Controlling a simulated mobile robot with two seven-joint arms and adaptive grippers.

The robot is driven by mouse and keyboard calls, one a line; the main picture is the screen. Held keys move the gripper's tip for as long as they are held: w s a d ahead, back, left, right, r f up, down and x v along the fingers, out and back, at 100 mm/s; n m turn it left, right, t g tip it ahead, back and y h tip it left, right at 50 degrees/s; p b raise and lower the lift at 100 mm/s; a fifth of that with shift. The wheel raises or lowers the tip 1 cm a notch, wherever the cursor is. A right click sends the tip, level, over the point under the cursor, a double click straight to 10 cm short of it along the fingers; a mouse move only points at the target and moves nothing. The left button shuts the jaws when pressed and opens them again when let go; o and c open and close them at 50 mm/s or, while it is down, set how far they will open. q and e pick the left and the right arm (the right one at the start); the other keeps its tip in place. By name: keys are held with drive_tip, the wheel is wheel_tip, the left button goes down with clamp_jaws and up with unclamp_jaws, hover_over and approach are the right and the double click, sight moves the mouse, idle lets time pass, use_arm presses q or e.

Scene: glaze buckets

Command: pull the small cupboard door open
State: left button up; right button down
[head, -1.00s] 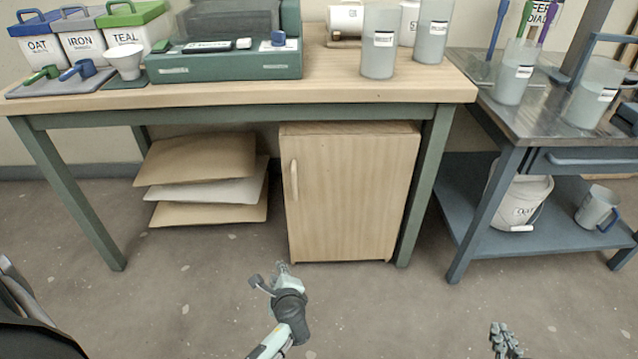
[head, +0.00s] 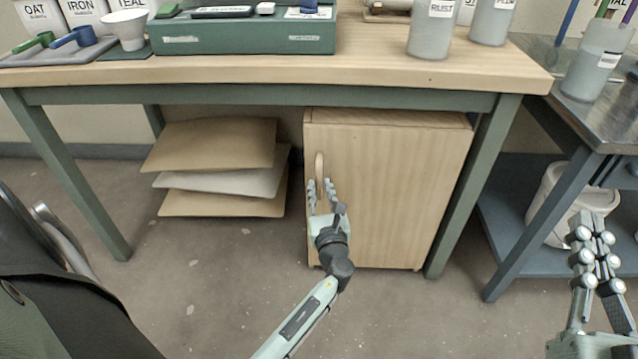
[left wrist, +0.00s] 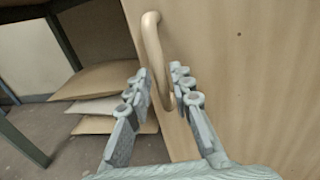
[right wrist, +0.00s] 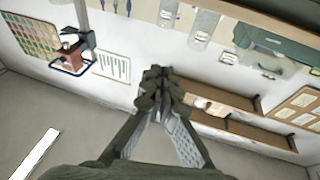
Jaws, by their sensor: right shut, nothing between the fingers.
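The small wooden cupboard door (head: 395,195) is shut, under the workbench. Its pale vertical handle (head: 319,165) is near the door's left edge. My left gripper (head: 321,190) is in front of the handle's lower part with its fingers apart. In the left wrist view the handle (left wrist: 153,55) rises between and beyond the two open fingers (left wrist: 162,95), with its lower end between the fingertips. I cannot tell whether either finger touches it. My right gripper (head: 592,240) is shut and empty at the far right, away from the cupboard; it also shows in the right wrist view (right wrist: 160,90).
The workbench (head: 270,72) stands over the cupboard, its right green leg (head: 470,190) close beside it. A blue-grey trolley (head: 545,180) with a white bucket (head: 555,195) stands at right. The floor before the cupboard is clear.

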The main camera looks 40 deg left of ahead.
use_arm(q)
drive_tip(key=shift+x, duration=1.4)
clamp_jaws()
drive_tip(key=shift+s, duration=0.1)
